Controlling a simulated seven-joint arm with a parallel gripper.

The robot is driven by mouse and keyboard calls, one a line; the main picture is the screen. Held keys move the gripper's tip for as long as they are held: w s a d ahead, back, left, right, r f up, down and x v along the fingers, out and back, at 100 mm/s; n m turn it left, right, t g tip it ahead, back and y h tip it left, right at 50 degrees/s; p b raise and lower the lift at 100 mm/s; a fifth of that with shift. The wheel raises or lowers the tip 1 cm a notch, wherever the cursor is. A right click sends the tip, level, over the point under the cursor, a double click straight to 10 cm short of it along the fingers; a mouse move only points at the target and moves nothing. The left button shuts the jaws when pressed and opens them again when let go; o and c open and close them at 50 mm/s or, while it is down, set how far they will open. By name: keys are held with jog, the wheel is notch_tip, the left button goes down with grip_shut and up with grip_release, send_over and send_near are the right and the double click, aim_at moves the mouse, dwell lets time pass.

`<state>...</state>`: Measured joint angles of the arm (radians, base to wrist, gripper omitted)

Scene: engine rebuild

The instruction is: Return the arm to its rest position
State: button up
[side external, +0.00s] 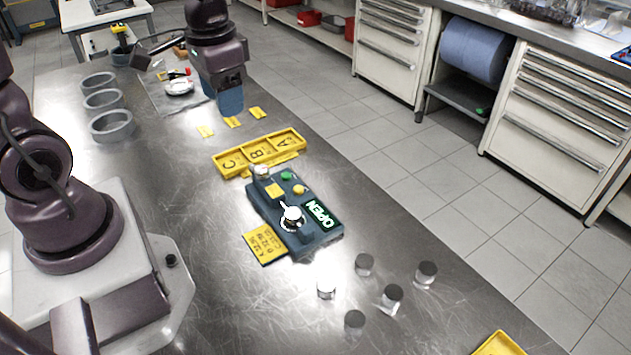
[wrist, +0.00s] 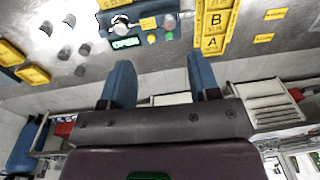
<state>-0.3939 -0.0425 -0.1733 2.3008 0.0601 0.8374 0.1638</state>
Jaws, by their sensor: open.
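My gripper (side external: 230,103) hangs fingers-down near the far part of the metal bench, above the area beside small yellow labels (side external: 233,122). Its blue fingers overlap in the side view. In the wrist view my gripper (wrist: 160,75) shows two blue fingers spread wide apart, with nothing between them. It is clear of the yellow tray marked A, B, C (side external: 259,153) and the dark fixture (side external: 293,212) with a lit OPEN display. The tray also shows in the wrist view (wrist: 214,28), as does the fixture (wrist: 140,28).
Three grey rings (side external: 103,101) stand left of my gripper. A mat with small parts (side external: 172,92) lies just behind it. Several metal cylinders (side external: 391,297) stand at the near end, by a yellow tray (side external: 498,344). Drawer cabinets (side external: 558,108) line the aisle at right.

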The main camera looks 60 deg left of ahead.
jog(key=s+d+r+t, duration=0.5)
jog(key=s+d+r, duration=0.1)
jog(key=r, duration=0.4)
jog(key=shift+s+d+h, duration=0.3)
jog(key=shift+s+d, duration=0.05)
